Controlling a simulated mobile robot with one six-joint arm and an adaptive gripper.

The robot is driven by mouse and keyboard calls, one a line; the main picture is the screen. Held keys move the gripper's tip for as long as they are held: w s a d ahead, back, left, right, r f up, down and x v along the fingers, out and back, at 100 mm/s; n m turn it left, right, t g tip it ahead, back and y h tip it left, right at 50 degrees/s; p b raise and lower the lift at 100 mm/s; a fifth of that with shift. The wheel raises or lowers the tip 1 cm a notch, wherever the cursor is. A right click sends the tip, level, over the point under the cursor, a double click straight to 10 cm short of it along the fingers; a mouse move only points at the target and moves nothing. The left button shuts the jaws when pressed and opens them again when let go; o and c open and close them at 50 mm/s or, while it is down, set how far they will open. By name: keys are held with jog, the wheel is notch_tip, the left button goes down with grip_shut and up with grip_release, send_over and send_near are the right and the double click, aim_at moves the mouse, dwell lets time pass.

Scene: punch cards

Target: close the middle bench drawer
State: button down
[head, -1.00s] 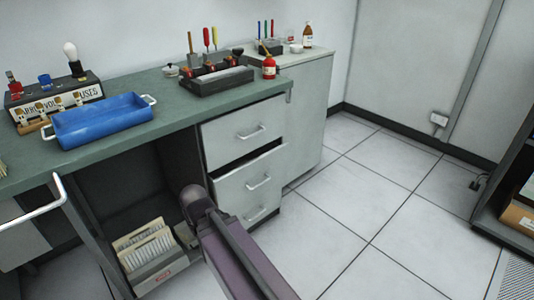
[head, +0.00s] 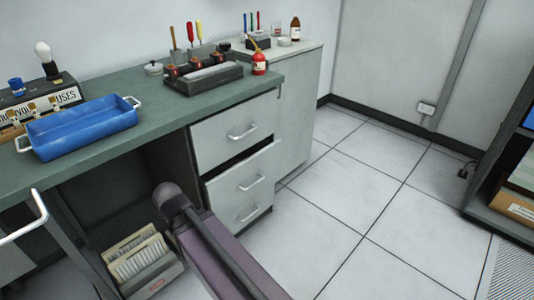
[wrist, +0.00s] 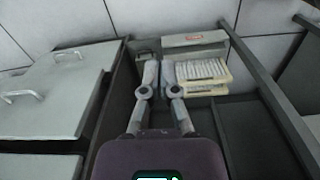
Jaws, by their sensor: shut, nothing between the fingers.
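The middle bench drawer (head: 243,182) is in the grey drawer unit at the right of the bench. It stands out a little, with a dark gap above its front, and has a white bar handle. In the wrist view the same drawer (wrist: 62,95) is at the left, with the lower drawer's handle beyond it. My gripper (wrist: 156,68) is shut and empty, its fingers close together. It is beside the drawer unit, over the open space under the bench, apart from the drawer front. In the head view the gripper is hidden behind my arm.
The top drawer (head: 235,131) and bottom drawer (head: 246,207) look shut. A box of punch cards (head: 140,262) stands under the bench, left of the drawers. A blue tray (head: 81,128) is on the bench top. The tiled floor (head: 340,205) right of the drawers is clear.

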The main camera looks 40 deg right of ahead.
jog(key=w+d+m+t+y, duration=0.1)
jog(key=w+d+m, duration=0.2)
jog(key=d+m, duration=0.35)
jog(key=w+d+m+t+y+b, duration=0.1)
jog(key=w+d+m+t, duration=0.1)
jog(key=w+d+m, duration=0.45)
jog(key=w+d+m+t+y, duration=0.1)
jog(key=d+m, duration=0.4)
jog(key=d, duration=0.4)
jog(key=s+d+r+m+t+h, duration=0.1)
jog(key=s+d+r+m+t, duration=0.1)
jog(key=d+m, duration=0.6)
jog(key=s+d+r+m+t+h, duration=0.1)
jog(key=d+m, duration=0.8)
jog(key=d, duration=1.2)
jog(key=shift+s+d+r+t+b, duration=0.2)
jog(key=shift+s+r+t+b, duration=0.3)
jog(key=shift+t, duration=0.7)
